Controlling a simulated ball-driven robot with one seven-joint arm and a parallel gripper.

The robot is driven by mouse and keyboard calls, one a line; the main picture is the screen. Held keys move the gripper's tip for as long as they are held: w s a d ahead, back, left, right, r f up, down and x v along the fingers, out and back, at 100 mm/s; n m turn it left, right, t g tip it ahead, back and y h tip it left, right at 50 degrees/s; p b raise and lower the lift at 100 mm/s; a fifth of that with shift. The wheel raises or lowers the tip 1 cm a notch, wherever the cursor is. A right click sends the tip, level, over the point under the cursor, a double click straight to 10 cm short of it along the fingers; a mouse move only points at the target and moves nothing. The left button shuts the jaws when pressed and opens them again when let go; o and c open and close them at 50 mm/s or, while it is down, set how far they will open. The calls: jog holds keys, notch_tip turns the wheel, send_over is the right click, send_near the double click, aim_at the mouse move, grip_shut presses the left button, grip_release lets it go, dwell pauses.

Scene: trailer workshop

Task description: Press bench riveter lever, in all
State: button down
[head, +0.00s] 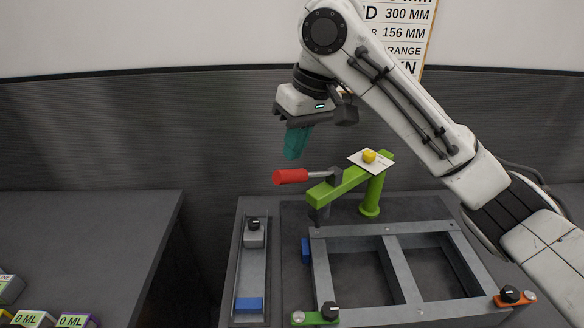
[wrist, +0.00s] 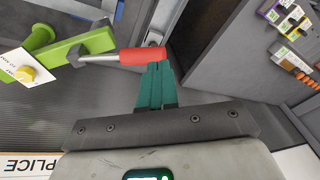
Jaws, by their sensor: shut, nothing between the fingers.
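The bench riveter (head: 370,198) is a green post with a green arm. Its lever (head: 291,176) has a red grip pointing left on a grey rod. The lever stands about level, slightly raised at the arm's pivot. My gripper (head: 294,155) has teal fingers pointing down, shut and empty, above the red grip. In the wrist view, my gripper (wrist: 156,68) has its fingertips at the outer end of the red lever grip (wrist: 142,56). I cannot tell whether they touch; in the head view there is a small gap.
A grey metal frame (head: 396,241) lies under the riveter, with a green clamp (head: 316,317) and an orange clamp (head: 514,297) at its near corners. A narrow tray (head: 250,279) holds a blue block. A white card (head: 366,165) with a yellow knob sits on the riveter. Another bench (head: 90,235) stands left, across a gap.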

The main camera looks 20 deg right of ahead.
jog(key=shift+v, duration=1)
jog(key=shift+a, duration=0.1)
